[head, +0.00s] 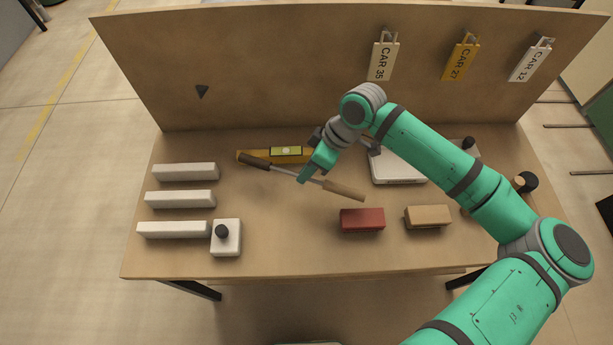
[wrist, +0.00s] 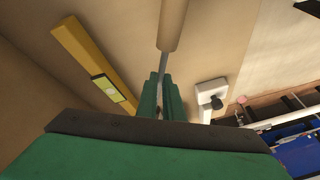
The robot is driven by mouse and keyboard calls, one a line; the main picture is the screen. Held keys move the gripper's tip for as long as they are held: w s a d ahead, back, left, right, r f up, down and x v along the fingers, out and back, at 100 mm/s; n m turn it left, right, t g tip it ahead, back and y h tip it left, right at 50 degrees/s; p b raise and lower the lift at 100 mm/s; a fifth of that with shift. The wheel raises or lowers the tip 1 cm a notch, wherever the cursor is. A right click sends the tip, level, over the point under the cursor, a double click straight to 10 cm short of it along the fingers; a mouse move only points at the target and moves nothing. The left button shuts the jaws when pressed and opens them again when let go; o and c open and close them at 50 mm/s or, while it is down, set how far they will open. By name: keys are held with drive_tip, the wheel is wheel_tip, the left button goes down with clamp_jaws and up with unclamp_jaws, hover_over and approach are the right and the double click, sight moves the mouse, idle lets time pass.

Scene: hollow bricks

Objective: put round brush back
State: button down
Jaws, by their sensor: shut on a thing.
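The round brush has a dark head (head: 255,162), a thin metal shaft and a wooden handle (head: 344,190). My gripper (head: 304,177) is shut on its shaft and holds it slanted above the middle of the bench. In the wrist view the handle (wrist: 172,28) extends up from between my fingers (wrist: 160,98); the dark head is hidden there. I cannot tell from these frames which place belongs to the brush.
A yellow spirit level (head: 288,153) lies behind the brush. White bars (head: 180,199) and a knobbed white block (head: 226,238) are on the left. A red block (head: 362,220) and tan block (head: 428,216) are at front.

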drive_tip(key=shift+f, duration=1.45)
drive_tip(key=shift+f, duration=0.25)
drive_tip(key=c, duration=1.9)
unclamp_jaws()
drive_tip(key=v, duration=1.2)
drive_tip(key=shift+r, duration=0.25)
